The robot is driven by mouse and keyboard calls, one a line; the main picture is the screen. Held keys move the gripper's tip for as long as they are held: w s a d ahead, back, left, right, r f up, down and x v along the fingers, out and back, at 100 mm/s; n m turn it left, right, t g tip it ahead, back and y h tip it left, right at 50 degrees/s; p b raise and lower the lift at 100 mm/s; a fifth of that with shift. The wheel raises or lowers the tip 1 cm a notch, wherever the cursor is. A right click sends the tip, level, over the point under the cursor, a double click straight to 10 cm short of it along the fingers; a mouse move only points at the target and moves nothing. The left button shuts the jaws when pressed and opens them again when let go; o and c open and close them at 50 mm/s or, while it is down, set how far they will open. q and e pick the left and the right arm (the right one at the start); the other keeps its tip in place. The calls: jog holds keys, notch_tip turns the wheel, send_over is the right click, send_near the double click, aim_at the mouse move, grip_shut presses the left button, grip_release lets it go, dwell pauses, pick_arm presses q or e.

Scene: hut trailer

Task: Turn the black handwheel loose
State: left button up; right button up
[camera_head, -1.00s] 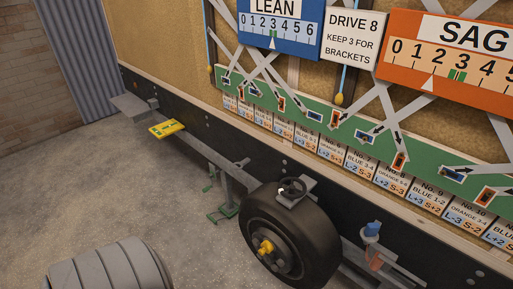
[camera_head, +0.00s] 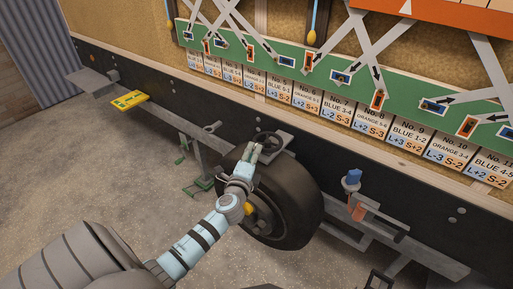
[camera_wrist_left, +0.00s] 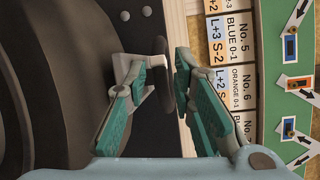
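The black handwheel (camera_head: 268,143) sits on a grey bracket above the trailer's tyre in the head view. My left gripper (camera_head: 252,152) reaches up over the tyre to its near side and partly covers it. In the left wrist view the handwheel (camera_wrist_left: 166,78) shows edge-on as a dark curved rim between the two green-padded fingers of the gripper (camera_wrist_left: 166,62). The fingers stand apart, one on each side of the rim, with a visible gap on the right. Whether the left finger touches the wheel or its bracket, I cannot tell. My right gripper is not in view.
The black tyre (camera_head: 290,200) lies right under the handwheel. The green board (camera_head: 300,72) and number cards (camera_head: 335,106) line the wall behind. A yellow plate (camera_head: 129,100) lies to the left; a blue-topped fitting (camera_head: 353,178) stands to the right.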

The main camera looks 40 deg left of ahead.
aim_at(256, 144)
pick_arm(q)
jog(key=x, duration=0.4)
jog(key=shift+w+a+b, duration=0.15)
jog(key=shift+w+b, duration=0.25)
grip_shut()
jog(key=shift+d+f+n+g+y+b, duration=0.2)
jog(key=shift+n+g+y+b, duration=0.1)
jog(key=shift+n+y+b, duration=0.15)
jog(key=n+g+y+b, duration=0.1)
jog(key=y+b, duration=0.1)
jog(key=d+n+g+y+b, duration=0.1)
jog(key=n+g+y, duration=0.1)
jog(key=shift+s+d+f+n+y+b, duration=0.1)
jog(key=shift+s+d+n+y+b, duration=0.05)
jog(key=shift+s+n+y+b, duration=0.15)
jog(key=shift+g, duration=0.3)
jog(key=shift+r, duration=0.25)
grip_release()
jog(key=shift+w, duration=0.1)
